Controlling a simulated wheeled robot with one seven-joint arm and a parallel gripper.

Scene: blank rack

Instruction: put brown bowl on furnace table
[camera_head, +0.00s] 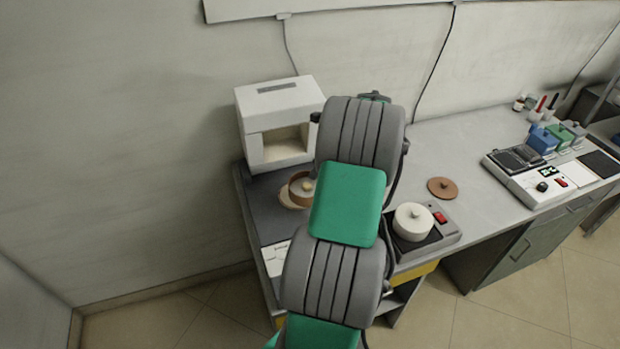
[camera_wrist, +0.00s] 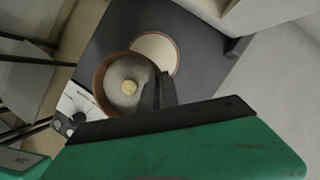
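The brown bowl (camera_wrist: 103,72) shows in the wrist view with a grey inside and a small pale yellow ball (camera_wrist: 129,87) in it. It appears upright. In the head view the bowl (camera_head: 294,186) is partly hidden by my arm. My gripper (camera_wrist: 158,90) has its two dark fingers close together at the bowl's right rim, one on each side, and looks shut on it. The furnace table's dark top (camera_head: 261,204) is under the bowl; I cannot tell whether the bowl touches it. The furnace (camera_head: 253,149), a white box with an open front, stands at the table's back.
A pale round disc with a brown edge (camera_wrist: 157,50) lies on the dark top, partly covered by the bowl. To the right are a hot plate with a white lidded pot (camera_head: 413,222), a brown lid (camera_head: 442,188) and a grey counter (camera_head: 475,150) with some bare room.

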